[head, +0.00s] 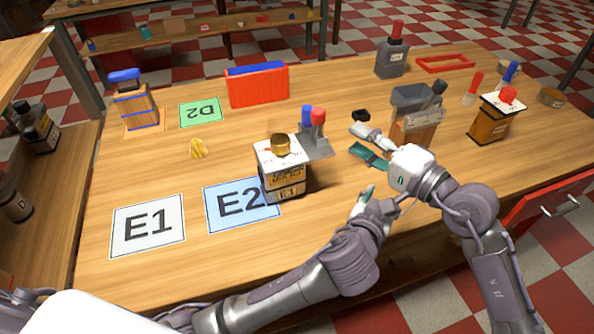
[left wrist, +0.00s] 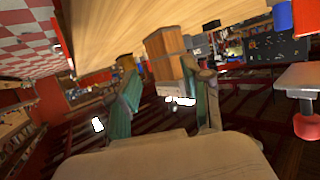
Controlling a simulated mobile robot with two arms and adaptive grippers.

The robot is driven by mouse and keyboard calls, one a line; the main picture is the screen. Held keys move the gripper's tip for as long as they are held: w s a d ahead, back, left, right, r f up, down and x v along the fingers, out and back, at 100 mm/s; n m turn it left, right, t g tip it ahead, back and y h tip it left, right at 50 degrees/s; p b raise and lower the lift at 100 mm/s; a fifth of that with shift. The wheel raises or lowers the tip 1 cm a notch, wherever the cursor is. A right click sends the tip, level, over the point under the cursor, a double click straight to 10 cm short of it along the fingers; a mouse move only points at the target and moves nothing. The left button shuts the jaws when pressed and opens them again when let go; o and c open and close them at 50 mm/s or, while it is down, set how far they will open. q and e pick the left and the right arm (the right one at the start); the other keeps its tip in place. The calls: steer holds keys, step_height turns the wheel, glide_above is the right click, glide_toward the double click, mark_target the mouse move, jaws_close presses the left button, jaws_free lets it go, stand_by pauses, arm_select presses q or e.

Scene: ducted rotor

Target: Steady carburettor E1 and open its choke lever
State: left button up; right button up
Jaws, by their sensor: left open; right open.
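Carburettor E1 (head: 284,180) stands upright on the table, overlapping the right edge of the blue E2 card. It has a dark body, a white top with a brass cap, and an E1 label on its front. A grey plate (head: 318,148) with red and blue knobs shows behind it, to the right; I cannot tell which knob is the choke lever. My left gripper (head: 368,200) is open, right of E1 and apart from it. My right gripper (head: 367,146) is open and empty, farther right and pointing left. In the left wrist view, the open left fingers (left wrist: 168,103) flank a brown block (left wrist: 168,55) beyond them, whose identity is unclear.
The white E1 card (head: 148,227) and blue E2 card (head: 222,217) lie at the front left. A red bin (head: 258,90) stands at the back. A grey-topped wooden unit (head: 416,122) and an amber unit (head: 489,124) stand right.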

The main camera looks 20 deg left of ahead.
arm_select(q)
steer(key=a+r+n+t+y, duration=0.1)
steer(key=a+r+n+y, duration=0.35)
steer(key=a, duration=0.25)
steer(key=n+g+y, duration=0.1)
steer(key=n+y, duration=0.4)
steer(key=y, duration=0.3)
glide_toward(277, 136)
steer(key=x, duration=1.1)
steer(key=shift+w+f, duration=0.4)
jaws_close()
